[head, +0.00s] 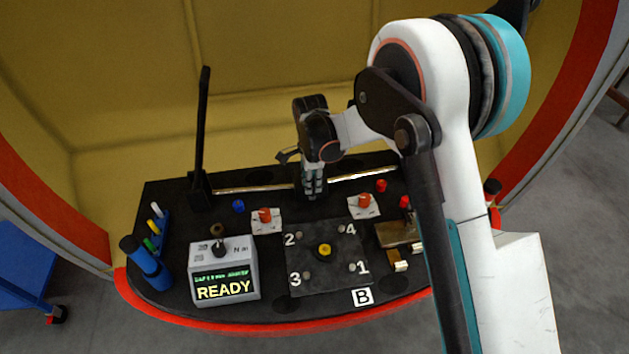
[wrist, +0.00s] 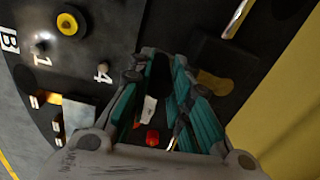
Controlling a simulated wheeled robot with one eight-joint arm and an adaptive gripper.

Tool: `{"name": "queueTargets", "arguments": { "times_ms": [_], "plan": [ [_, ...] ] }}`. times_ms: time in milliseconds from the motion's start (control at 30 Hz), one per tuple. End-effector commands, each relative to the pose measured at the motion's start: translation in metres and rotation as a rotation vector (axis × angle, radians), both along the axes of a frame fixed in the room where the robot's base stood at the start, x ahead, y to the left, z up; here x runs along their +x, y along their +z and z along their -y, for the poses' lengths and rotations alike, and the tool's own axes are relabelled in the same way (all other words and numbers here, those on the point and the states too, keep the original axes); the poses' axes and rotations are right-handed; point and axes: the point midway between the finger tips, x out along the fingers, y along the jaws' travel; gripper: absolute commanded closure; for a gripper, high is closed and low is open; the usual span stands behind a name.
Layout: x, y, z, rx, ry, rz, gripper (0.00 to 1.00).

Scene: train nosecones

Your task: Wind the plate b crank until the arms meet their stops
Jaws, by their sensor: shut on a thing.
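The dark square plate (head: 318,284) bears a yellow-ringed hub (head: 324,250) and studs numbered 1 to 4; a B label (head: 362,297) lies at its front right. The hub also shows in the wrist view (wrist: 70,22). My gripper (head: 313,188) points down behind the plate, at the middle of a shiny bar (head: 250,189). It is shut on a dark part (wrist: 160,75), which looks like the crank; the fingers hide most of it. The bar extends left and right of the gripper. I cannot tell whether its arms touch any stops.
A grey box (head: 225,270) reading READY stands at left. A tall black lever (head: 202,130) rises behind it. White pads with red-orange knobs (head: 265,215) (head: 363,203) flank the gripper. A blue cylinder (head: 146,263) stands far left and a brass block (head: 398,234) at right.

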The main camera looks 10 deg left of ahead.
Motion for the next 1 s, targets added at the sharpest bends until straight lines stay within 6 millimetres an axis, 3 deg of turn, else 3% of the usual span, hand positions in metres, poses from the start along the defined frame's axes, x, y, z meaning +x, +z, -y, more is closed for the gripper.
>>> {"name": "queueTargets", "arguments": {
  "times_ms": [33, 500, 533, 600, 1000],
  "plan": [
    [-0.0029, 0.0009, -0.0106, 0.015, 0.01, -0.001, 1.0],
    [-0.0018, 0.0018, -0.0127, 0.017, 0.012, 0.002, 1.0],
    [-0.0018, 0.0018, -0.0127, 0.017, 0.012, 0.002, 0.77],
    [-0.0015, 0.0018, -0.0124, 0.016, 0.012, 0.003, 0.62],
    [-0.0012, 0.0042, -0.0078, 0.011, 0.008, 0.001, 0.6]
  ]
}}
